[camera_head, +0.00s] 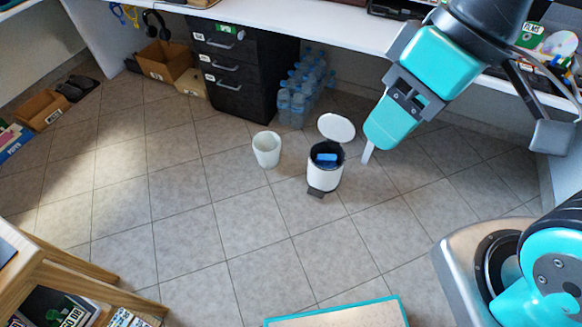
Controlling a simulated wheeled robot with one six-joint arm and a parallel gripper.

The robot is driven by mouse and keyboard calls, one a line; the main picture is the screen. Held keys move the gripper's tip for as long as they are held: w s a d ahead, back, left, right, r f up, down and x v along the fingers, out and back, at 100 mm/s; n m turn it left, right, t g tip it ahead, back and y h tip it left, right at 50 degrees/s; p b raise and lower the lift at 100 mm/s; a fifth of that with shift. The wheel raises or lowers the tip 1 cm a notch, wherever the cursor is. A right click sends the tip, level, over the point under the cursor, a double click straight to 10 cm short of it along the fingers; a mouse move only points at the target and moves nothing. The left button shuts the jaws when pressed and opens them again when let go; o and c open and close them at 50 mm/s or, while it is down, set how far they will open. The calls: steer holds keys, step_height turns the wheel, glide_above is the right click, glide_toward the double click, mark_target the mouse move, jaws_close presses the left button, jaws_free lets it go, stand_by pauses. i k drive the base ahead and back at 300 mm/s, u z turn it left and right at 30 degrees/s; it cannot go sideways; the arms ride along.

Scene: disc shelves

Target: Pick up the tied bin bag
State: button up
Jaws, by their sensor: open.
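A white pedal bin (322,178) stands on the tiled floor near the middle, with its round lid (336,127) up. Inside its dark opening lies something blue (326,158); I cannot tell whether this is the tied bin bag. No tied knot can be made out. My gripper (367,153) reaches down from the upper right, a little right of the bin as seen here. One pale fingertip shows; the other is hidden. The gripper is open, and nothing shows in it.
A small white open bucket (266,150) stands left of the bin. Behind are a black drawer cabinet (238,75) and several water bottles (300,95) under a white counter (290,25). A wooden shelf (75,265) is at lower left. The floor in front is clear.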

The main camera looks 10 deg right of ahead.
mark_target(325, 161)
steer(key=u, duration=0.15)
steer(key=i, duration=1.45)
steer(key=z, duration=0.65)
